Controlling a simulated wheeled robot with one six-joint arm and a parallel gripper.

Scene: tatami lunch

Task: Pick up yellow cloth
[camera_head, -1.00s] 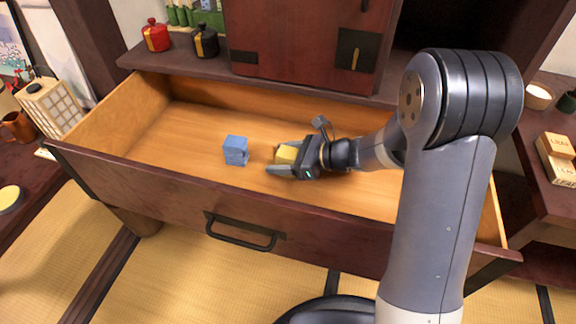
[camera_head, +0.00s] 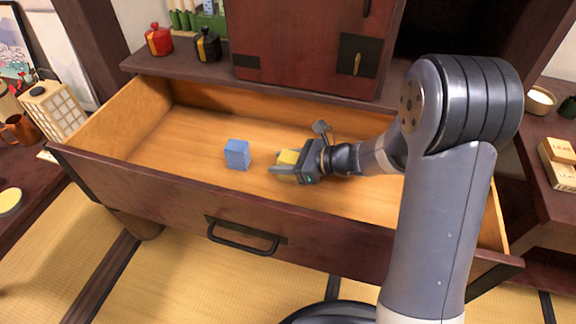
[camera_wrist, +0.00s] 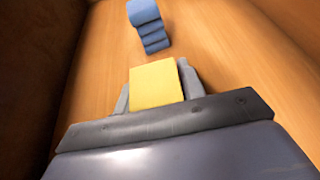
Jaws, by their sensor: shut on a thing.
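The yellow cloth (camera_head: 288,157) is a small folded block between the fingers of my gripper (camera_head: 284,166), inside the open drawer. In the wrist view the yellow cloth (camera_wrist: 155,84) sits between the two grey fingers of my gripper (camera_wrist: 156,88), which are shut on it. The head view shows it close to the drawer floor; I cannot tell whether it touches.
A blue folded cloth (camera_head: 237,154) lies left of my gripper on the drawer floor; it also shows ahead in the wrist view (camera_wrist: 148,26). The wooden drawer (camera_head: 190,135) has walls all around. Its floor is otherwise clear.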

